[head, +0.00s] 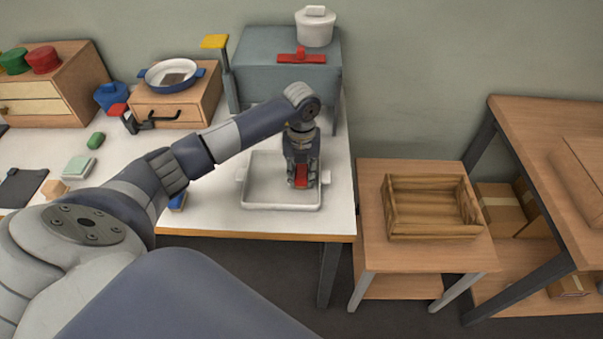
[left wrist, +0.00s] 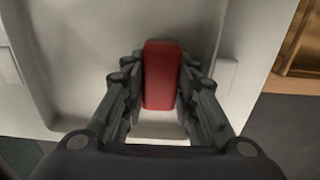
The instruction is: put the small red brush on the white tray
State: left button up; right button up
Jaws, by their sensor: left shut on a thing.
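The white tray (head: 258,197) sits near the right end of the white table, and its walls and floor also show in the left wrist view (left wrist: 70,60). My left gripper (head: 301,184) is over the right part of the tray. It is shut on the small red brush (left wrist: 161,75), one finger on each side. Only a small red part of the brush (head: 301,176) shows in the head view. I cannot tell whether the brush touches the tray floor. Its bristles are hidden. My right gripper is not in view.
A grey-blue box (head: 285,80) with a white pot (head: 315,26) and a red object (head: 301,56) stands behind the tray. A blue item (head: 177,201) lies left of the tray. A wooden crate (head: 432,207) is on a lower stand to the right, past the table edge.

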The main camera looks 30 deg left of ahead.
aim_at(301, 173)
pick_arm(q)
jog(key=shift+f, duration=0.2)
jog(key=o, duration=1)
jog(key=shift+r, duration=0.1)
jog(key=shift+r, duration=0.6)
notch_tip(301, 173, up, 11)
jog(key=b, duration=0.1)
jog(key=shift+b, duration=0.35)
jog(key=shift+s, duration=0.1)
